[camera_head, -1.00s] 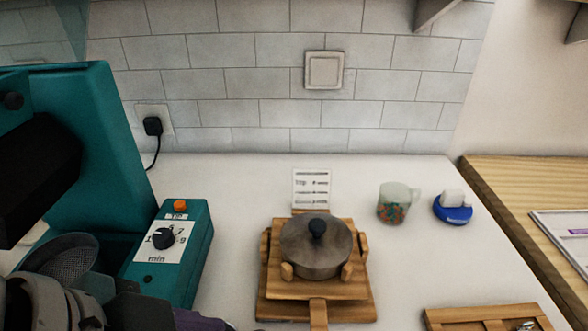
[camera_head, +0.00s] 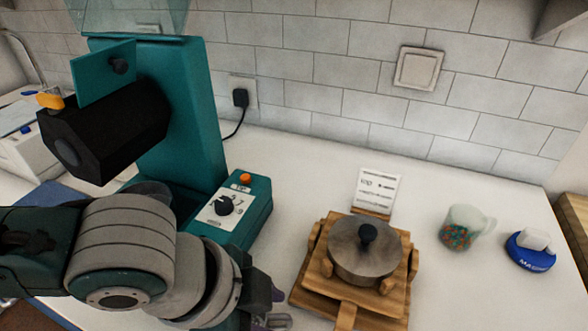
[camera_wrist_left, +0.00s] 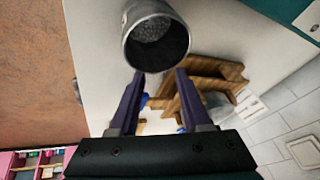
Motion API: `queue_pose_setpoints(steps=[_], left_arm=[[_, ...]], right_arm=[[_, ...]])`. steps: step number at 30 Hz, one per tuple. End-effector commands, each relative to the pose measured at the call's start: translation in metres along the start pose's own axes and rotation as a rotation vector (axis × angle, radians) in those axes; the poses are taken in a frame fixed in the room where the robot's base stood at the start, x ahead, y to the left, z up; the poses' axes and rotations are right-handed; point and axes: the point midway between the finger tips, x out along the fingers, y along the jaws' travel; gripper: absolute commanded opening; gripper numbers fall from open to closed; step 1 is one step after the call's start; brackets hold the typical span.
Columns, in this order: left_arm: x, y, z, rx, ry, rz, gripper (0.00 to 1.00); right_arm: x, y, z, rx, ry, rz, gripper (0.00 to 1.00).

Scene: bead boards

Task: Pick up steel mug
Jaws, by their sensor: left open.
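A steel mug (camera_wrist_left: 139,50) shows at the top of the left wrist view, with its dark open mouth facing the camera and grey grains or beads inside. My left gripper (camera_wrist_left: 160,74) is open. Its two purple fingers point toward the mug's near rim, with nothing held between them. I cannot tell whether the fingertips touch the rim. In the head view my left arm comes in from the left. Its gripper is at the bottom edge, and the mug cannot be made out clearly there. My right gripper is not in view.
A lidded pot (camera_head: 362,252) sits on a wooden stand (camera_head: 350,315) right of my gripper. A teal machine (camera_head: 190,130) with a dial box (camera_head: 262,205) stands behind my arm. A glass cup of beads (camera_head: 458,238) and blue tape dispenser (camera_head: 528,258) are farther right.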

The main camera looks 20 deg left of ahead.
Motion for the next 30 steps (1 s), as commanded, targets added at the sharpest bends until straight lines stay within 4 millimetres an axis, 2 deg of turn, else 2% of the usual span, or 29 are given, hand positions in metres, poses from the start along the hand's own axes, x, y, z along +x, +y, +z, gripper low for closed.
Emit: queue_pose_setpoints(steps=[3, 10, 23, 30], left_arm=[[0.0090, 0.0006, 0.0001, 0.002, -0.001, 0.001, 0.48], [0.0092, 0.0003, 0.0001, 0.001, -0.001, 0.000, 0.48], [0.0089, 0.0003, 0.0001, 0.001, 0.000, 0.000, 0.00], [0.0090, 0.0004, 0.0001, 0.001, -0.001, 0.001, 0.00]], right_arm=[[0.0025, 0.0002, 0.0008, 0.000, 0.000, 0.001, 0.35], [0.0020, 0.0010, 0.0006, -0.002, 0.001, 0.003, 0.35], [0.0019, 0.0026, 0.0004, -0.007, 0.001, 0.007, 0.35], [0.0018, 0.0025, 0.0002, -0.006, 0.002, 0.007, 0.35]])
